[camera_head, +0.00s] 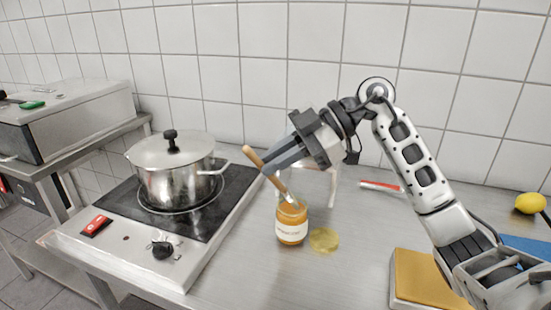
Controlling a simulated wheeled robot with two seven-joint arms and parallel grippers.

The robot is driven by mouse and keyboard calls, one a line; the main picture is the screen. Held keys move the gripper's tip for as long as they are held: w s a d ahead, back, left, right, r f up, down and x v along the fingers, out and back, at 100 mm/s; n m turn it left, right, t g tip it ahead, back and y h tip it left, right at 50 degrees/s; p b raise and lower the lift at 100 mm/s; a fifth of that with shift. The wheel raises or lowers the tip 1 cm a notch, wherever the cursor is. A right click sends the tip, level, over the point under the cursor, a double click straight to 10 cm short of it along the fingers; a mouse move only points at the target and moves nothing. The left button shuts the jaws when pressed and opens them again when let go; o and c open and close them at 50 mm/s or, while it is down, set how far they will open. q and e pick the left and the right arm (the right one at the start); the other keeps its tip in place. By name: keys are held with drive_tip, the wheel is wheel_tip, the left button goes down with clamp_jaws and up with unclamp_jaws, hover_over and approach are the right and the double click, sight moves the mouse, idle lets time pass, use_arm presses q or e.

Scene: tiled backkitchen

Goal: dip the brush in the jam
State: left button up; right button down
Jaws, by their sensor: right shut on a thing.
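An open glass jar of orange jam (291,224) with a white label stands upright on the steel worktop. My right gripper (268,168) comes in from the right, above and slightly left of the jar. It is shut on the brush (253,156), whose wooden handle sticks out at the upper left of the fingers. The brush slants down to the right, and its lower end is in the mouth of the jar. How deep the bristles reach in the jam I cannot tell. My left gripper is not in view.
A yellowish round lid (324,240) lies right of the jar. A lidded steel pot (176,172) stands on the hob (120,237) at left. A red-and-white object (381,186) lies behind. A tan board (421,278), blue item (527,247) and lemon (530,203) are at right.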

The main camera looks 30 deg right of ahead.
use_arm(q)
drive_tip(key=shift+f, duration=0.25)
use_arm(e)
drive_tip(key=shift+f, duration=0.1)
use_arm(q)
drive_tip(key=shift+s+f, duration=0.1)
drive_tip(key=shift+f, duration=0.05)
use_arm(e)
drive_tip(key=shift+f, duration=0.45)
idle(0.4)
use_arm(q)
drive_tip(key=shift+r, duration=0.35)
use_arm(e)
drive_tip(key=shift+f, duration=0.15)
idle(1.6)
use_arm(q)
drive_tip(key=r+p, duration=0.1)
drive_tip(key=p, duration=0.1)
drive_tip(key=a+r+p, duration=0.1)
drive_tip(key=p, duration=0.2)
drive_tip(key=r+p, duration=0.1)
drive_tip(key=p, duration=0.2)
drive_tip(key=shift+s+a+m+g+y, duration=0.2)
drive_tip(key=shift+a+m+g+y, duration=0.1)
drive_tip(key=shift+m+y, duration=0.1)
use_arm(e)
wheel_tip(320, 180, up, 7)
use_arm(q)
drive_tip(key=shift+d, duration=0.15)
